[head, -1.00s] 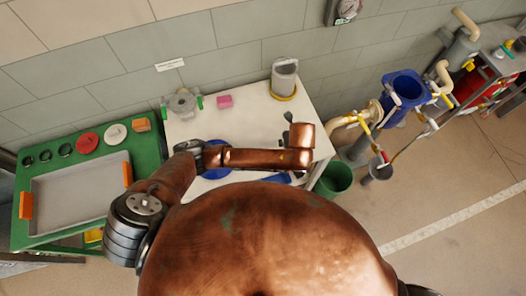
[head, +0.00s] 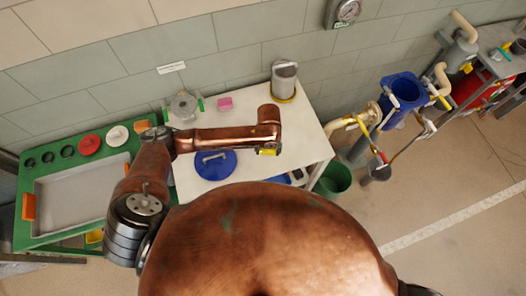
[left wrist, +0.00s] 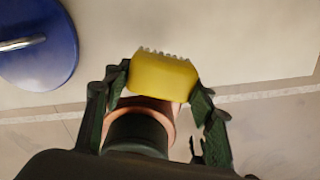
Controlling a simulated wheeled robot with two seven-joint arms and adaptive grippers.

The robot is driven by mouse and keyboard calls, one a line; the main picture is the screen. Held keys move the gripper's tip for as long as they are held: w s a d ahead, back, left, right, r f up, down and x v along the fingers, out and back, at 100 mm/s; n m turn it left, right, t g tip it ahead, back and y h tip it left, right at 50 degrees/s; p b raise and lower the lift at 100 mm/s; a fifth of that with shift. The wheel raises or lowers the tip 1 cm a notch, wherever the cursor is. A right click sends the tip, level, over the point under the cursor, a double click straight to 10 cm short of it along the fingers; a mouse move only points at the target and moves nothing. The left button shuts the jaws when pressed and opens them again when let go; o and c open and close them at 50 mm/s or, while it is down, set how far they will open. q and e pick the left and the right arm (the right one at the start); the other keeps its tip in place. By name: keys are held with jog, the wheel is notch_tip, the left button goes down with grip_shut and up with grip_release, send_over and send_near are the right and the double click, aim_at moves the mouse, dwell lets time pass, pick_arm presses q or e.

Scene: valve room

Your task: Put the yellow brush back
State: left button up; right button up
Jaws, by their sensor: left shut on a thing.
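My left gripper (left wrist: 160,82) is shut on the yellow brush (left wrist: 162,74), with one dark finger on each side of it. A row of short pale bristles shows along the brush's upper edge in the left wrist view. In the head view the brush (head: 268,152) is a small yellow patch at the end of my left arm, over the right part of the white table (head: 245,120). My arm hides most of the gripper there. My right gripper is out of view.
A blue round lid with a handle (head: 215,165) lies left of the brush. A pink block (head: 225,104), a clear flange (head: 183,105) and a grey canister (head: 284,80) stand along the back. A green bin (head: 334,178) is right of the table. A green bench (head: 42,183) adjoins it left.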

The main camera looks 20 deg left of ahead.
pick_arm(q)
jog(key=f, duration=0.1)
jog(key=w+a+f, duration=0.1)
jog(key=a+f, duration=0.1)
jog(key=shift+w+a+f, duration=0.1)
jog(key=shift+w+f, duration=0.05)
jog(key=shift+w, duration=0.15)
jog(key=shift+w+a+f, duration=0.1)
jog(key=shift+a+f, duration=0.05)
jog(key=shift+f, duration=1.65)
jog(key=o, duration=1)
jog(key=shift+c, duration=0.2)
jog(key=shift+o, duration=0.3)
jog(key=shift+r, duration=0.1)
notch_tip(320, 180, up, 12)
jog(key=shift+f, duration=0.1)
